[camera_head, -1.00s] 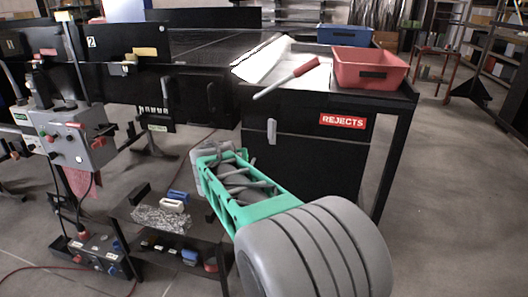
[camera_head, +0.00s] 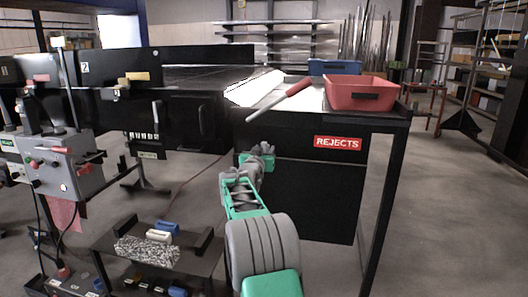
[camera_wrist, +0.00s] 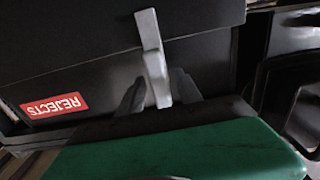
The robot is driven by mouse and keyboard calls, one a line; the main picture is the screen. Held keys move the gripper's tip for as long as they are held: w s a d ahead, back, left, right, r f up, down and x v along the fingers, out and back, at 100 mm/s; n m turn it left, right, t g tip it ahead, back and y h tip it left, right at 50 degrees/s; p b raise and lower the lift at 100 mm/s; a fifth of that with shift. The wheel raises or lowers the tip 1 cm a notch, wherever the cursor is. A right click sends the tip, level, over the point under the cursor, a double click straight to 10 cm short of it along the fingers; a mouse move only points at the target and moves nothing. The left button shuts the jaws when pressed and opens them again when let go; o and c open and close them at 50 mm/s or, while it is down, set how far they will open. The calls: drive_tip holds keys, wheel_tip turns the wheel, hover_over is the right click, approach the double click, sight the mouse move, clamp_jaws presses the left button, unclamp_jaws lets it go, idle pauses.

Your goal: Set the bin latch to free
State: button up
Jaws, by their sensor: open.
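The black reject bin (camera_head: 310,200) stands under the right end of the bench and bears a red REJECTS label (camera_head: 338,143). Its latch (camera_wrist: 152,52) is a light grey lever, seen upside down in the wrist view, upright against the black front. My gripper (camera_wrist: 158,88) is open, with one dark finger on each side of the latch's end. I cannot tell whether the fingers touch it. In the head view my gripper (camera_head: 262,149) is at the upper left of the bin front, and my arm hides the latch there.
A red tray (camera_head: 360,94) and a blue tray (camera_head: 334,67) stand on the bench top, with a red-handled tool (camera_head: 290,92) beside them. A low dark table (camera_head: 190,262) with small blocks is at the lower left.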

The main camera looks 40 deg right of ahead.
clamp_jaws()
idle(0.3)
idle(1.1)
